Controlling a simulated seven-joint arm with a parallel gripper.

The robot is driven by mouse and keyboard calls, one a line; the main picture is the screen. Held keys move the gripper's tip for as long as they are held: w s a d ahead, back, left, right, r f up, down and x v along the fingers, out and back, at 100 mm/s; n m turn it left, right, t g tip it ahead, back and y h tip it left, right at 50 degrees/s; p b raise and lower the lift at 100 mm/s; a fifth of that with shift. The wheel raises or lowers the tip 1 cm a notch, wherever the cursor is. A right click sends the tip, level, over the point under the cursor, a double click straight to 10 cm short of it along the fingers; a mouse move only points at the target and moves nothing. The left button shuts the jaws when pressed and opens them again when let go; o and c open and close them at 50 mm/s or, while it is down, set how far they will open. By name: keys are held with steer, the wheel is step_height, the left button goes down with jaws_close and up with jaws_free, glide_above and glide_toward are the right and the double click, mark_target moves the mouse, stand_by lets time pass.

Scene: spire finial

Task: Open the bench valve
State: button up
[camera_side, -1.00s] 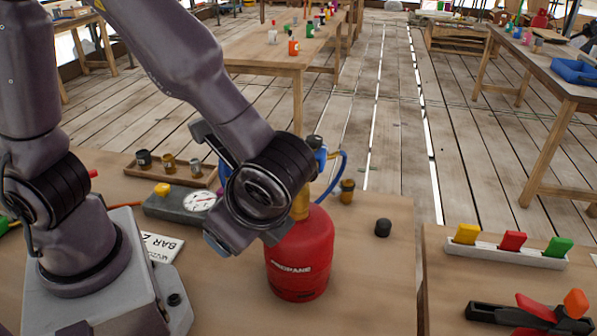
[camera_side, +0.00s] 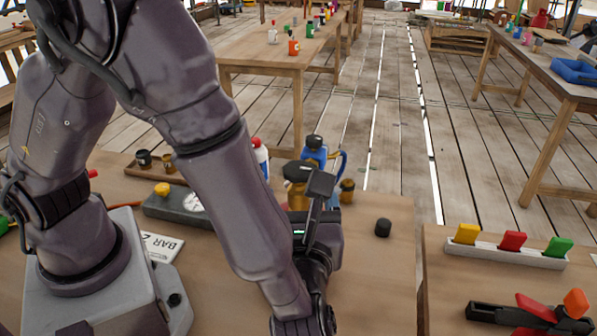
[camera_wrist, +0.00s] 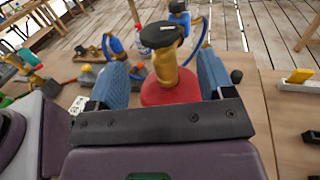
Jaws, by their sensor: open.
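The bench valve is a brass body (camera_wrist: 172,68) with a flat black knob (camera_wrist: 160,36) on top, standing on a red propane cylinder (camera_wrist: 173,92). In the side view the knob (camera_side: 297,170) and part of the brass (camera_side: 297,196) show past my arm, which hides the cylinder. My gripper (camera_wrist: 162,60) is open, with one blue-padded finger on each side of the valve in the wrist view. The valve appears between the fingers, with gaps on both sides. I cannot tell how far beyond the fingertips it is.
A blue bottle-like object (camera_side: 315,150) and blue hose (camera_side: 342,165) stand behind the valve. A white-and-blue bottle (camera_side: 261,155) is left of it. A grey gauge box (camera_side: 172,205) lies further left. A black cap (camera_side: 383,228) sits on the bench to the right, with bare wood around it.

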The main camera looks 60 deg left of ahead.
mark_target(299, 183)
steer(key=x, duration=0.7)
steer(key=c, duration=0.9)
